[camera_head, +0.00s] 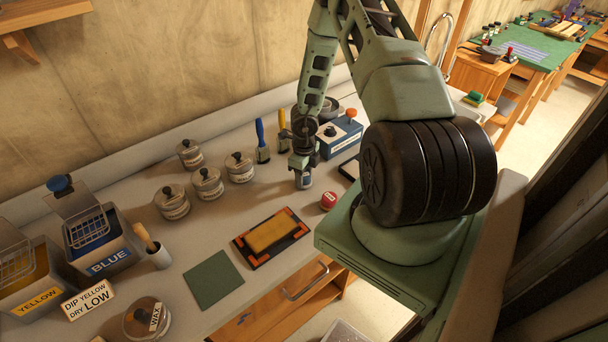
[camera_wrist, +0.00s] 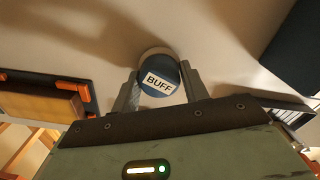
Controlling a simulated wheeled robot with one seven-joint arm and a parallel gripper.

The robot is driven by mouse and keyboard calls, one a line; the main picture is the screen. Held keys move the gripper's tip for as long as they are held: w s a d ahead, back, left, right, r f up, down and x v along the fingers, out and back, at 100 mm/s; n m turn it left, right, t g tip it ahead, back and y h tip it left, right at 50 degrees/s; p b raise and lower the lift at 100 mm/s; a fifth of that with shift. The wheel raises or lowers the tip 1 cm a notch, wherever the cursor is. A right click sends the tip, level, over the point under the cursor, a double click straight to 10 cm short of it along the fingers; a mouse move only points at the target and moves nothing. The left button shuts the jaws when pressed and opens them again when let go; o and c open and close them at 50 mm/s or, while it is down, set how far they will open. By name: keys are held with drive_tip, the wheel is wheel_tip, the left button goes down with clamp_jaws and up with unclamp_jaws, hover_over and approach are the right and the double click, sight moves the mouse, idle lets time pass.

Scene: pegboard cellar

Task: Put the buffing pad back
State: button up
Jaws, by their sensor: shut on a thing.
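The buffing pad (camera_wrist: 160,78) is a round blue piece with a white "BUFF" label. My gripper (camera_wrist: 161,90) is shut on it, with one finger on each side. In the head view my gripper (camera_head: 303,170) points down over the right part of the pale worktop, and the pad (camera_head: 303,182) shows below its fingers. The pad is upright and at or just above the worktop; I cannot tell if it touches. Part of it is hidden by the fingers.
A yellow block (camera_head: 270,233) lies in a dark tray with orange corners, front left of my gripper. A small red tin (camera_head: 328,201) stands close in front.

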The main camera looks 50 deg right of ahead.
drive_tip(key=o, duration=1)
